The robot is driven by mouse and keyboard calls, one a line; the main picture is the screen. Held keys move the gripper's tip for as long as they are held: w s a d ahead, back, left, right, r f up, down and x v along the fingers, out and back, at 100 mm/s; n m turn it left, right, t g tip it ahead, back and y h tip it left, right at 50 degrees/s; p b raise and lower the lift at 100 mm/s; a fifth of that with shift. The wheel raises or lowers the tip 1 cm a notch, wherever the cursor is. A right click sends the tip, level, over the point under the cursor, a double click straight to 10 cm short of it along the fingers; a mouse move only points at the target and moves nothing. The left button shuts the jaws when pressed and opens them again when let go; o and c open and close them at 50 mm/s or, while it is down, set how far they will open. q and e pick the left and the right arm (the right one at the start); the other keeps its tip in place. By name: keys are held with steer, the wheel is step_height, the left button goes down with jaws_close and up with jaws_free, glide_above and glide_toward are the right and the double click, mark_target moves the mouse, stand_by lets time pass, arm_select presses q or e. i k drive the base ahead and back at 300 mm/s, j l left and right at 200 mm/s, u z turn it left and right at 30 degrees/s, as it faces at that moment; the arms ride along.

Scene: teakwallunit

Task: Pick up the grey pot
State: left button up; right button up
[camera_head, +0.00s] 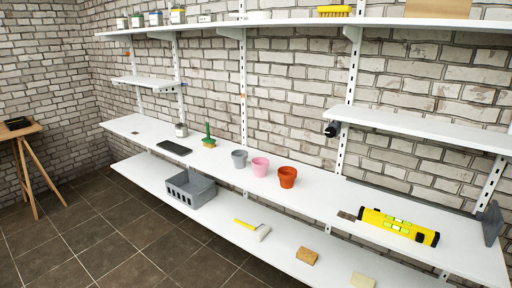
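The grey pot (239,158) stands upright on the middle white shelf along the brick wall. A pink pot (260,166) stands just to its right, and an orange-red pot (287,176) stands right of that. A green-handled brush (208,141) is to the left of the grey pot. The grey pot is in plain sight, with nothing in front of it. Neither of my grippers shows in the head view.
A grey crate (190,190), a yellow-handled tool (253,229) and blocks lie on the lower shelf (215,212). A yellow level (399,227) lies right on the pots' shelf. The upper shelf (290,22) overhangs. The tiled floor (95,235) in front is clear.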

mark_target(240, 160)
steer(key=i+j+z, duration=0.15)
steer(key=i+j, duration=0.15)
steer(key=i+j+z, duration=0.15)
steer(key=i+j, duration=0.15)
steer(key=i+j+z, duration=0.2)
steer(key=j, duration=0.25)
steer(key=i+j+z, duration=0.15)
steer(key=j, duration=0.3)
steer(key=i+l, duration=0.05)
steer(key=i, duration=0.05)
